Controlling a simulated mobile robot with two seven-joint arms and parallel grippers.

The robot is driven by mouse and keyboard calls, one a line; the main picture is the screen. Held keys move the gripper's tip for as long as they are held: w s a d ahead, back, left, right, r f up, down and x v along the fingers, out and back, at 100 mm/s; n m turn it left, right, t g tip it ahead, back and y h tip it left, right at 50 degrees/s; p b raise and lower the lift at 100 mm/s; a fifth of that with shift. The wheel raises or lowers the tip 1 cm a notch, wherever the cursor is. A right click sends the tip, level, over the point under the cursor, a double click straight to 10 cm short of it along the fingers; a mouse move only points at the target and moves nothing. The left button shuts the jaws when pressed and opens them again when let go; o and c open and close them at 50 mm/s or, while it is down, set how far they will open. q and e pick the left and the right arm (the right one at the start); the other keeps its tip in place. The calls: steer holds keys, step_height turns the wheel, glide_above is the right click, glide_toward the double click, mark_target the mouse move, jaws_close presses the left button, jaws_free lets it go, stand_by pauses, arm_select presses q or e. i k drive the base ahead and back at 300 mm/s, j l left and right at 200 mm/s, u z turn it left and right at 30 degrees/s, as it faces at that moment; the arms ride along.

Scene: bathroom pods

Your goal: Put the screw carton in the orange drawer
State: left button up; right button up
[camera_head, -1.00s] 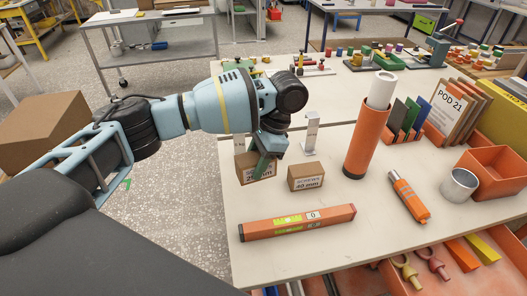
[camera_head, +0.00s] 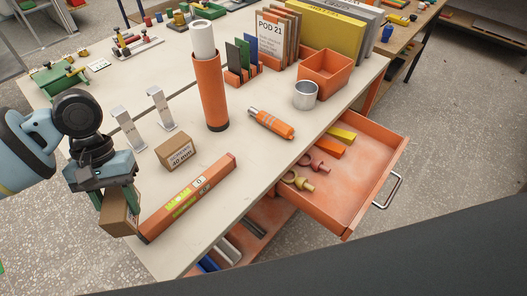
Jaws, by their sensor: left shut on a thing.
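My left gripper (camera_head: 116,198) is shut on a small brown carton (camera_head: 119,215) at the left edge of the workbench. The carton hangs below the fingers, in front of the near end of the orange level; its label does not show. A second small carton (camera_head: 177,153), marked 40 mm, stands on the bench to the right of the gripper. The orange drawer (camera_head: 354,200) is pulled open at the right front of the bench. It holds yellow and orange blocks and two ring-headed pieces. My right gripper is not in view.
The orange level (camera_head: 188,198) lies along the bench front. An orange tube (camera_head: 209,92) with a white roll stands behind it. An orange screwdriver-like tool (camera_head: 271,123), a metal cup (camera_head: 306,95) and an orange bin (camera_head: 325,73) lie nearer the drawer. The drawer's front part is bare.

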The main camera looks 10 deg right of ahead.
mark_target(351, 176)
steer(key=k+j, duration=0.25)
steer(key=k, duration=0.2)
steer(key=z, duration=2.2)
